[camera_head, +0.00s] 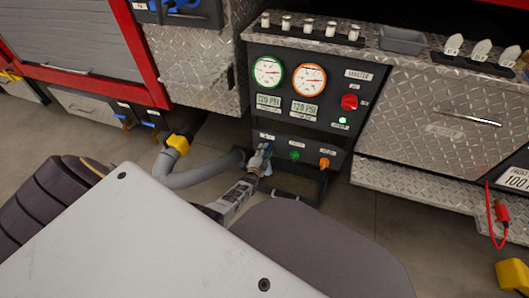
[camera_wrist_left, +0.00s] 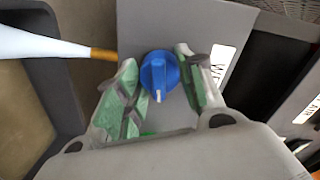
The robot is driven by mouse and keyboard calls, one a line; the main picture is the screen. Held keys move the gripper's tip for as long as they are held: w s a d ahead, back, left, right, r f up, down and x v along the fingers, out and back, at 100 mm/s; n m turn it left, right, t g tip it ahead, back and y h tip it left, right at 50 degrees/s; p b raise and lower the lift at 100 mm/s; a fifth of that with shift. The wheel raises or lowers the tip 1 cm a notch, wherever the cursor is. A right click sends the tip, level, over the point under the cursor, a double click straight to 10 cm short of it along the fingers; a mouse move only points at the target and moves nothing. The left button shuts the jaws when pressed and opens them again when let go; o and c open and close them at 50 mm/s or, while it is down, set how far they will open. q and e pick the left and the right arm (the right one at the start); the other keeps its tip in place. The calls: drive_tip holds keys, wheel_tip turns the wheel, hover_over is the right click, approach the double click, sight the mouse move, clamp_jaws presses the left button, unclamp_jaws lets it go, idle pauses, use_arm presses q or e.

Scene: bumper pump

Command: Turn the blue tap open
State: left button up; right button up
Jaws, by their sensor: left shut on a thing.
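The blue tap (camera_wrist_left: 159,74) is a round knob with a white pointer mark on a grey panel. In the left wrist view it sits between the green-padded fingers of my left gripper (camera_wrist_left: 156,60), which is shut on it. The pointer mark points toward the bottom of that view. In the head view my left gripper (camera_head: 262,160) is at the lower left of the pump panel (camera_head: 258,108) and largely hides the tap. My right gripper is not in view.
A green tap (camera_head: 294,155) and an orange tap (camera_head: 324,163) sit right of the gripper. Above are two gauges (camera_head: 268,72), a red master knob (camera_head: 349,102) and a lit green lamp (camera_head: 343,121). A grey hose (camera_head: 190,177) with a yellow coupling (camera_head: 178,143) lies to the left.

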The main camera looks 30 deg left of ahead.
use_arm(q)
drive_tip(key=shift+m, duration=0.8)
drive_tip(key=o, duration=1)
drive_tip(key=shift+s, duration=0.15)
drive_tip(key=shift+v, duration=5.85)
drive_tip(key=shift+d, duration=0.1)
